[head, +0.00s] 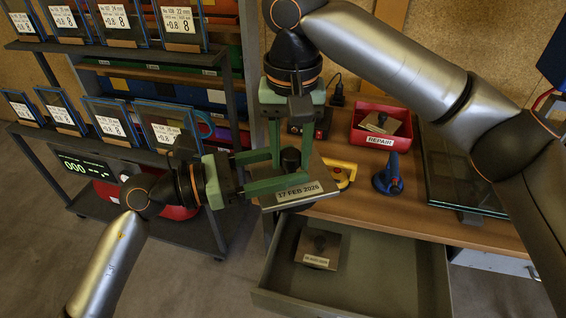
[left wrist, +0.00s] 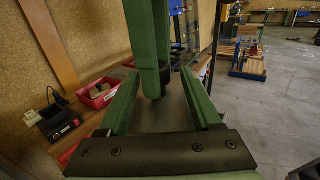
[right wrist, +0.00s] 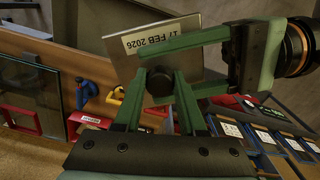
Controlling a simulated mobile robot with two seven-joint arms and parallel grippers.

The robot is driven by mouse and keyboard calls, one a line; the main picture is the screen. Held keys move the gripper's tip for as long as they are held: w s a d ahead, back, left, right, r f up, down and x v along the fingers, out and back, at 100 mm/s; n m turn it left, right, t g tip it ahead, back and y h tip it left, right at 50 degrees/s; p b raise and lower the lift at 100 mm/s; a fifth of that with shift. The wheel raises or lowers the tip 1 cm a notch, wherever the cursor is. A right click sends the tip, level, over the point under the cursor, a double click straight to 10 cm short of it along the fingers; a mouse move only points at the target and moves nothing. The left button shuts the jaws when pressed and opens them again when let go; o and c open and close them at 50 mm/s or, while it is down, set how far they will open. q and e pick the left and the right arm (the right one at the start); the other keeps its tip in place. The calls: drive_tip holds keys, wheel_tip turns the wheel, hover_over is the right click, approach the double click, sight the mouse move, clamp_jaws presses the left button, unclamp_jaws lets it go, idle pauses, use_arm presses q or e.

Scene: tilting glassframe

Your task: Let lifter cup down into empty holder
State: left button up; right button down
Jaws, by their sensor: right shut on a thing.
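A blue suction-cup-like tool (head: 388,178), which may be the lifter cup, stands on the bench in the head view; it also shows in the right wrist view (right wrist: 86,92). I cannot make out which thing is the empty holder. A square plate (head: 285,192) labelled 17 FEB 2026 hangs in front of the bench, with a black knob (head: 291,158) on it. My right gripper (head: 290,150) is shut on the knob from above. My left gripper (head: 277,172) is open, its fingers apart on either side of the knob and of the right fingers.
A red REPAIR tray (head: 380,138) holds a knobbed plate. A yellow tool (head: 340,175) lies left of the blue tool. A drawer (head: 385,268) stands open below, with a knobbed plate (head: 318,248) inside. Shelves (head: 165,155) with framed glass stand left. A dark glass panel (head: 460,170) lies right.

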use_arm(q)
drive_tip(key=shift+s, duration=0.1)
clamp_jaws()
drive_tip(key=shift+s+d, duration=0.15)
idle(0.8)
drive_tip(key=shift+c, duration=0.8)
unclamp_jaws()
drive_tip(key=o, duration=0.4)
drive_tip(key=shift+w, duration=0.2)
drive_tip(key=shift+a, duration=0.2)
drive_tip(key=v, duration=1.2)
